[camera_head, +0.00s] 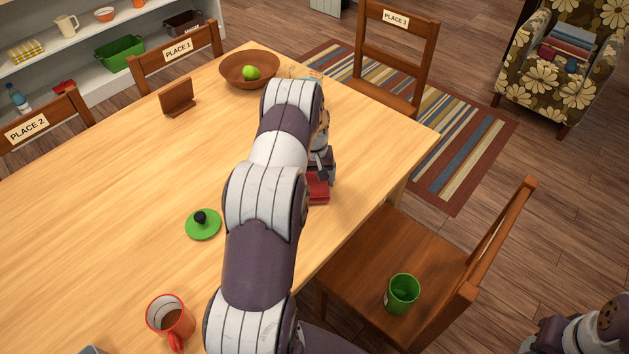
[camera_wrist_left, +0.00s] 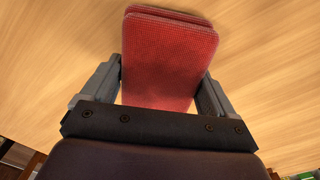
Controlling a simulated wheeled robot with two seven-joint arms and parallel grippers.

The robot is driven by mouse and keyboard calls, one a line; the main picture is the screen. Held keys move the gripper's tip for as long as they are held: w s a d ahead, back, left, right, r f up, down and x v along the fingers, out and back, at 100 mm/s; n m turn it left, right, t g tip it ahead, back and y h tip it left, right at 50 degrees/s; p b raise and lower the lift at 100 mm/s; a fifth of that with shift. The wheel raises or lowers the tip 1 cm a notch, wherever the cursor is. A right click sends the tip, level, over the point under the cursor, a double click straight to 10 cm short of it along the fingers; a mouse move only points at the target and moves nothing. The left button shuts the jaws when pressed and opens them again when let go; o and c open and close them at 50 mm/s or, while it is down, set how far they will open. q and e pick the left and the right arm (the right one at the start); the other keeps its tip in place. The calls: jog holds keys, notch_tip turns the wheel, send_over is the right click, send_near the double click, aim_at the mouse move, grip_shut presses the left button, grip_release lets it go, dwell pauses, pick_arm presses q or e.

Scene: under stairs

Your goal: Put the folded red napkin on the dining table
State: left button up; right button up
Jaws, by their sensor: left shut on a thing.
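The folded red napkin (camera_head: 318,188) shows in part beyond my left arm, over the right part of the wooden dining table (camera_head: 130,170). My left gripper (camera_head: 321,166) is shut on it. In the left wrist view the napkin (camera_wrist_left: 168,60) sits between the two fingers, with table wood behind it. I cannot tell whether it touches the tabletop. Part of my right arm shows at the lower right corner, but its gripper does not show.
On the table are a wooden bowl (camera_head: 235,78) with a green apple (camera_head: 251,73), a small wooden stand (camera_head: 177,98), a green lid (camera_head: 203,226) and an orange mug (camera_head: 168,318). A green cup (camera_head: 402,293) stands on the near chair (camera_head: 368,262). The table's left part is largely clear.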

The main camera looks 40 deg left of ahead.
aim_at(314, 177)
pick_arm(q)
jog(key=shift+f, duration=0.3)
jog(key=o, duration=1.4)
jog(key=shift+w+a+f, duration=0.1)
jog(key=shift+w+a, duration=0.05)
jog(key=shift+w, duration=0.05)
jog(key=shift+s+r, duration=0.1)
jog(key=shift+r, duration=0.25)
notch_tip(314, 177, up, 11)
jog(key=s+d+r+m, duration=0.2)
jog(key=s+d+r, duration=0.1)
jog(key=d, duration=0.4)
jog(key=s+d+r+m, duration=0.2)
jog(key=d, duration=0.4)
jog(key=s+d+m+t, duration=0.1)
jog(key=s+d+m, duration=0.3)
jog(key=s+d, duration=0.6)
jog(key=s+r, duration=0.1)
jog(key=s, duration=0.3)
jog(key=shift+b, duration=0.3)
